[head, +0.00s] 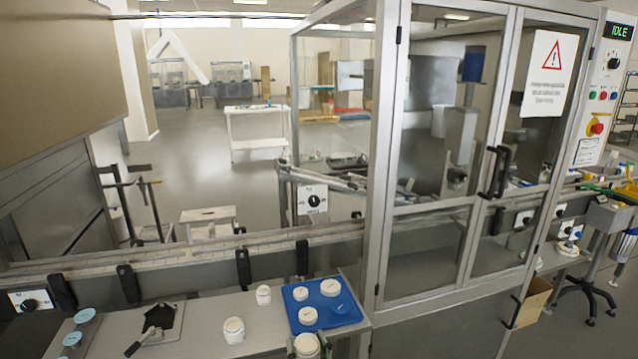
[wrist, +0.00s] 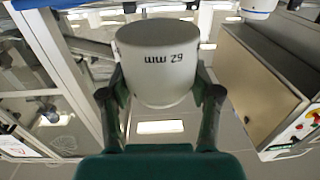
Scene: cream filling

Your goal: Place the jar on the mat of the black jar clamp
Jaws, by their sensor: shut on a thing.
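My gripper (wrist: 160,98) is shut on a white jar (wrist: 158,62), with one dark finger on each side of it. Its printed marking appears upside down in the wrist view, whose picture looks inverted. In the head view a white jar (head: 307,346) at the bottom edge, with dark parts beside it, appears to be this held one; its lower part is cut off. The black jar clamp (head: 158,317) lies on the grey bench to the left, its handle pointing toward the lower left. I see no jar on its black mat.
A blue tray (head: 345,308) holds several white round pieces. Blue-topped round pieces (head: 72,340) stand left of the clamp. The conveyor (head: 190,256) and glazed machine frame (head: 386,150) bound the bench.

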